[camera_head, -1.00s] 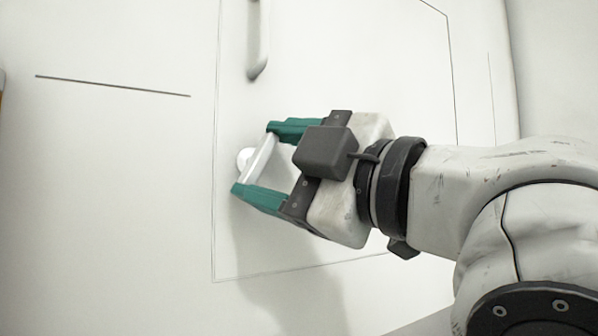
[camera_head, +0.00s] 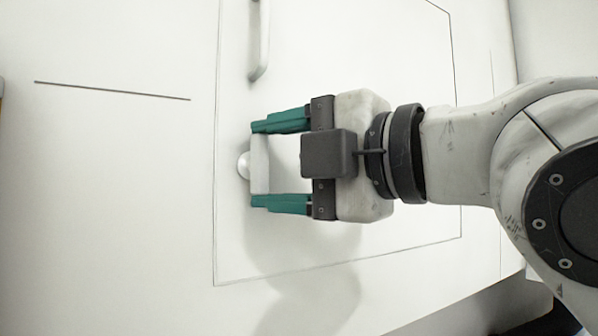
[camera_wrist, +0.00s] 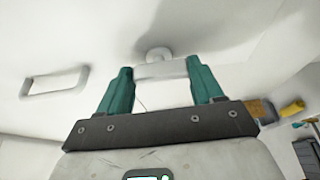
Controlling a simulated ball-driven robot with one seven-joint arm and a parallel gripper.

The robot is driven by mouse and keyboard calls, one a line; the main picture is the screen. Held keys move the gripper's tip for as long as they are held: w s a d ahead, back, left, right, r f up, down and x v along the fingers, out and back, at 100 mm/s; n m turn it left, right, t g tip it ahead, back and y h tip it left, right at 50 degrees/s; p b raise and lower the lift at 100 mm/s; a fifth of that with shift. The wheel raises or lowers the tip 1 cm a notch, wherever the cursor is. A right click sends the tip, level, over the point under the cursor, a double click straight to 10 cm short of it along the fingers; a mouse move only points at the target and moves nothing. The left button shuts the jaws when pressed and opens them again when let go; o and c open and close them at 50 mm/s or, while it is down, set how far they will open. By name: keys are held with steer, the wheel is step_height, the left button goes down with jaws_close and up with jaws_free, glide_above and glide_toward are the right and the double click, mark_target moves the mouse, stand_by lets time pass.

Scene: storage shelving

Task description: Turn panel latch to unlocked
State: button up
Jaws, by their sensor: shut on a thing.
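The panel latch (camera_head: 259,165) is a white bar on a round white base, set in the white panel (camera_head: 370,60) near its left edge in the head view. My gripper (camera_head: 260,164) has its two green fingers at the ends of the latch bar, and the bar spans between them. In the head view the bar stands close to upright. In the wrist view the latch (camera_wrist: 160,70) lies level between the fingertips (camera_wrist: 160,76), with its round base just beyond. The far side of the base is hidden.
A white handle (camera_head: 260,40) sticks out of the panel above the latch; it also shows at the left in the wrist view (camera_wrist: 54,83). A dark slot (camera_head: 112,91) runs across the wall to the left. Yellow and brown objects (camera_wrist: 278,108) show at the right in the wrist view.

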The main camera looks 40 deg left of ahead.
steer(key=shift+w+d, duration=0.15)
steer(key=shift+w, duration=0.2)
steer(key=o, duration=1)
steer(key=shift+s, duration=0.2)
steer(key=shift+o, duration=0.2)
steer(key=d+b, duration=0.3)
steer(key=d, duration=0.7)
steer(key=shift+d, duration=0.25)
